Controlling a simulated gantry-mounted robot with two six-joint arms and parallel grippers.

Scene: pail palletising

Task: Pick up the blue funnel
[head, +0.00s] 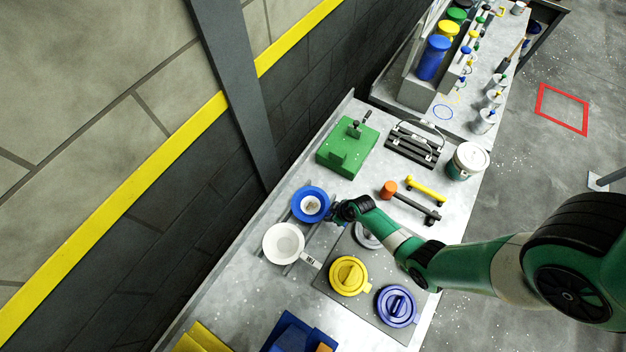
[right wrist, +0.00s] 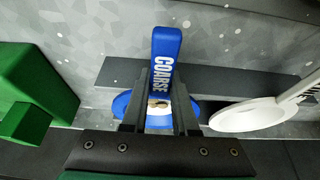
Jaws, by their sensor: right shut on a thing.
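The blue funnel (head: 299,207) is a round blue bowl with a pale centre, near the wall side of the bench in the head view. In the right wrist view its flat blue handle (right wrist: 167,45), lettered COARSE, stands between the fingers. My right gripper (head: 337,210) reaches in from the right and is shut on this handle. The fingers hide part of the bowl in the right wrist view. I cannot tell whether the funnel still touches the grey rack bars beneath it. My left gripper is not in view.
A white funnel (head: 284,242) sits close beside the blue one, on the grey rack. A green block (head: 340,158) stands beyond. Yellow (head: 349,277) and blue-violet lids (head: 396,306) lie on a dark mat below my right arm. A pail (head: 468,161) stands at the bench's right edge.

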